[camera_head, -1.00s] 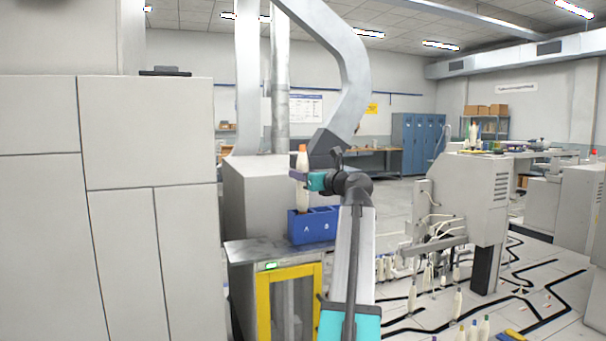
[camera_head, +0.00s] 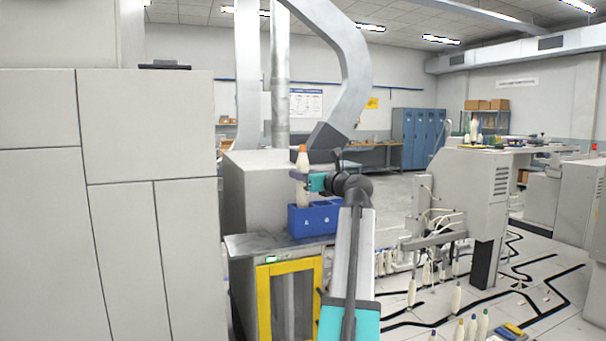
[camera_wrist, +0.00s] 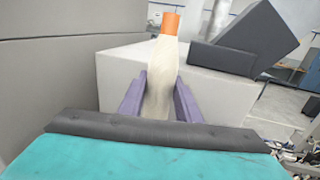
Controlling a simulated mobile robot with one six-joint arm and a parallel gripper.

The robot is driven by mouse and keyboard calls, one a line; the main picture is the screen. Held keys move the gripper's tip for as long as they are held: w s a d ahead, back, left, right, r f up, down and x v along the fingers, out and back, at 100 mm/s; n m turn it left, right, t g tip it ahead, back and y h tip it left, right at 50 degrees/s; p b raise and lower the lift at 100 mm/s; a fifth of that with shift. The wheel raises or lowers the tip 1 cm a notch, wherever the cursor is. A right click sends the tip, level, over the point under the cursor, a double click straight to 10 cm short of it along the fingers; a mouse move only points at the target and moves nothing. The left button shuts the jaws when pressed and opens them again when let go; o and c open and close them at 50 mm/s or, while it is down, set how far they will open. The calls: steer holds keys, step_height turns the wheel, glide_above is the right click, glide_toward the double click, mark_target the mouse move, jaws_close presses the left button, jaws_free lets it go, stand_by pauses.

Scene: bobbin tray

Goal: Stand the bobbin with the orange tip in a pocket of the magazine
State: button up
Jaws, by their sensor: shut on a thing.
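The cream bobbin with the orange tip (camera_head: 303,190) stands upright in my gripper (camera_head: 300,175). In the wrist view the purple fingers of my gripper (camera_wrist: 160,80) are shut on the sides of the bobbin (camera_wrist: 160,65), with its orange tip up. The blue magazine (camera_head: 322,228), marked A and B on its front, is directly below. The bobbin's lower end is at the magazine's top rim on the left, over the side marked A. I cannot tell whether it is inside the pocket. The magazine is out of sight in the wrist view.
The magazine stands on a grey top (camera_head: 250,243) above a yellow-framed stand (camera_head: 262,300). A grey box-like housing (camera_head: 260,185) is close behind. A large pale cabinet (camera_head: 110,200) fills the left. Several other bobbins (camera_head: 456,297) stand on the floor at the right.

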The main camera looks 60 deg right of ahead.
mark_target(306, 194)
steer(key=shift+f+b, duration=0.4)
steer(key=shift+f, duration=2.7)
stand_by(0.6)
steer(key=o, duration=1.2)
steer(key=shift+c, duration=0.2)
steer(key=v, duration=1.4)
steer(key=shift+b, duration=0.45)
steer(key=shift+d, duration=0.15)
